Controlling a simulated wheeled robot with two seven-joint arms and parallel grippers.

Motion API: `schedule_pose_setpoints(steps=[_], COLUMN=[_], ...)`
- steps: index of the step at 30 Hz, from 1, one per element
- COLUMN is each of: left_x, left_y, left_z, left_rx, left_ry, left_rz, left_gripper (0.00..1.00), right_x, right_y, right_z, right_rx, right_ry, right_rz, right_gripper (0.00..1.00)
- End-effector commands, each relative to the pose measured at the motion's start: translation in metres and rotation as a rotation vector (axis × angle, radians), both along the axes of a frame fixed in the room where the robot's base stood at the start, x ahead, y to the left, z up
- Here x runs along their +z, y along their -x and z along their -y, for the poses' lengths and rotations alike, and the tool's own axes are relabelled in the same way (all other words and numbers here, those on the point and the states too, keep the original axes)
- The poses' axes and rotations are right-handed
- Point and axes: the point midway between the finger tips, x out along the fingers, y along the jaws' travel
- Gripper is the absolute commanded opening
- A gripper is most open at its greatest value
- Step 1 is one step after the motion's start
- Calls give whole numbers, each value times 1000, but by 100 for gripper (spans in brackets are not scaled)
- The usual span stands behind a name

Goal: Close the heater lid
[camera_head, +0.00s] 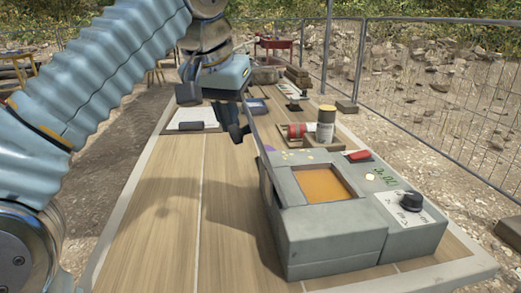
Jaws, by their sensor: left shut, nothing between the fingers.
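The heater (330,245) is a grey box on the near right of the table. An orange square opening (322,184) shows in its top. A thin grey panel (262,140), seen nearly edge-on, stands up from the heater's left side and looks like the raised lid. My left gripper (238,130) is shut and empty, with its dark fingertips close to the upper end of this panel, on its left. I cannot tell whether they touch it. My right gripper is not in view.
A black knob (412,201) and a red switch (358,156) sit on the heater's right part. Behind it stand a yellow-capped can (326,125) and a red cylinder (296,131). A clipboard with paper (192,118) lies at the back left. The wooden table (150,230) is clear at left.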

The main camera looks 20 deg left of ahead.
Motion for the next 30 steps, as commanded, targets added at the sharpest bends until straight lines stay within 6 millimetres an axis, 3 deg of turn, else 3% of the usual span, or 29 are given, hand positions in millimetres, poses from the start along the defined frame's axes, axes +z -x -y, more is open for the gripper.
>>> schedule_pose_setpoints(steps=[30], left_x=[0], left_y=[-27], left_z=[44], left_rx=[-1], left_ry=[0], left_rz=[-1], left_gripper=[0], right_x=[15], right_y=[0], right_z=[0], right_rx=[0], right_ry=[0], right_rz=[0], right_gripper=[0])
